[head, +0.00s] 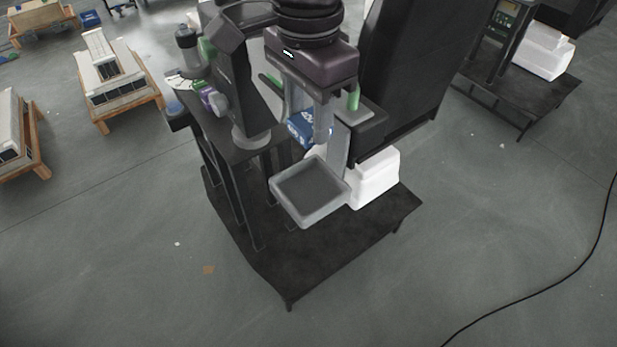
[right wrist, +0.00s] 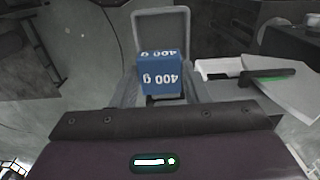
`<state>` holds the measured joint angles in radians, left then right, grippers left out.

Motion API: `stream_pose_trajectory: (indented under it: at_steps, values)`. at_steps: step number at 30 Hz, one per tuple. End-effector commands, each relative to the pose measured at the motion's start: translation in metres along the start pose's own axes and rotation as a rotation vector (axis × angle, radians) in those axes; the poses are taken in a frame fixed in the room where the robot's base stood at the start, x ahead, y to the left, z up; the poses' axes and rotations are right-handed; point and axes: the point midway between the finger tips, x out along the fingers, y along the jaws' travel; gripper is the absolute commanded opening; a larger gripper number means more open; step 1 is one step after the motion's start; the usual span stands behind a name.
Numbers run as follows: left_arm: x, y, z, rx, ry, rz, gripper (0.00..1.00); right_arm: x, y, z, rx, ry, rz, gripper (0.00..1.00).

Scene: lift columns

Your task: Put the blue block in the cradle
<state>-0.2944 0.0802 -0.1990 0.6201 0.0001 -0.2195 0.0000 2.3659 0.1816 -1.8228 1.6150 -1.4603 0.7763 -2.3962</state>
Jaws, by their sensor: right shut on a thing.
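The blue block (head: 299,127) with white "400 g" lettering is between the fingers of my right gripper (head: 311,130), which is shut on it. It also shows in the right wrist view (right wrist: 161,77), between the finger ends. The cradle (head: 341,187) seems to be the grey square tray with a raised rim, in front of and below the block in the head view. Its inside looks empty. In the right wrist view the cradle (right wrist: 190,27) shows beyond the block, and the block is apart from its floor. My left gripper is not in view.
A dark bench (head: 243,152) with small items stands left of the cradle. A tall dark column (head: 405,70) and a white box (head: 376,178) are at its right. All stand on a low black platform (head: 300,262). A black cable (head: 560,278) lies on open floor.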

Motion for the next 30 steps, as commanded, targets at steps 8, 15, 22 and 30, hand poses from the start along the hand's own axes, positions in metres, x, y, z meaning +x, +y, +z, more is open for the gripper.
stream_pose_trajectory:
  at_steps: [8,15,22,30]
  values:
    - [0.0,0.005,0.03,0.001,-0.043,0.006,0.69,0.071,0.0,0.0,0.002,-0.005,0.004,0.06]
    - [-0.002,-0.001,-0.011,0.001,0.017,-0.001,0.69,0.099,-0.001,-0.001,0.001,-0.001,-0.001,0.06]
    - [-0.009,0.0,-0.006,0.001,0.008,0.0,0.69,0.126,0.0,-0.001,0.001,-0.001,0.002,0.06]
    - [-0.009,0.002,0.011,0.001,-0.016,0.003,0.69,0.138,-0.001,-0.001,0.001,0.001,-0.002,0.06]
